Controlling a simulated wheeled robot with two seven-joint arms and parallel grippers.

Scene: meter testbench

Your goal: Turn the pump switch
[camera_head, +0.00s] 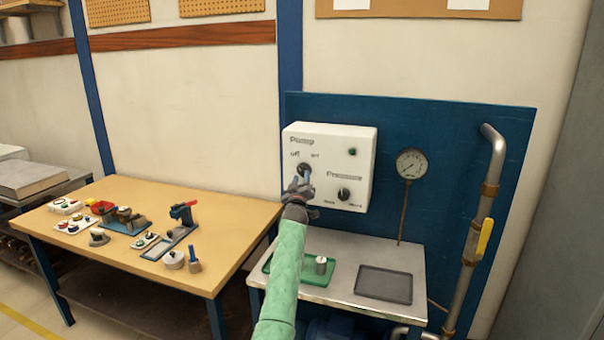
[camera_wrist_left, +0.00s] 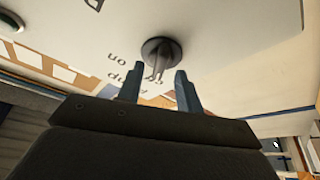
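The pump switch (camera_head: 303,168) is a dark round knob on the white control box (camera_head: 362,150), below the word "Pump" and the labels "off" and "on". The knob also shows in the left wrist view (camera_wrist_left: 160,54), with a raised grip bar across it. My left gripper (camera_head: 302,180) is in front of the knob and partly covers it in the head view. In the left wrist view the two blue-grey fingertips (camera_wrist_left: 157,82) are apart, one on each side below the grip bar, with a gap between them. Contact with the knob cannot be told. My right gripper is not in view.
A second knob (camera_head: 343,194) under "Pressure" and a green lamp (camera_head: 352,152) are on the same box. A gauge (camera_head: 411,164) and a pipe with a yellow handle (camera_head: 485,237) stand to the right. A wooden table (camera_head: 235,216) with several parts is at left.

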